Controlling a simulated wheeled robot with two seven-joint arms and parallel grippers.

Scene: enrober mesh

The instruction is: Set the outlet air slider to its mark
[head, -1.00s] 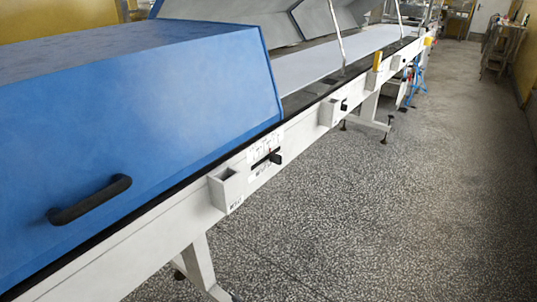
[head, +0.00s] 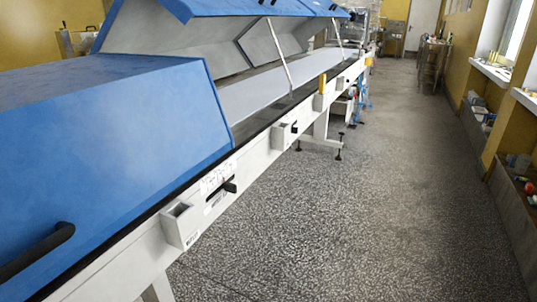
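A slider with a black knob (head: 230,186) sits on the white side rail of the machine, left of the picture's middle. A white label plate (head: 216,178) with small print is around its slot. The print is too small to read, and I cannot tell which mark the knob stands at. A second black knob (head: 294,127) shows farther along the rail; I cannot tell which one is the outlet air slider. Neither of my grippers is in view.
A white open-topped box (head: 182,226) juts from the rail beside the near slider. A blue hood (head: 110,150) with a black handle (head: 38,251) covers the near end. Raised hoods stand beyond. The speckled floor (head: 330,220) is clear; shelves (head: 515,190) line the right wall.

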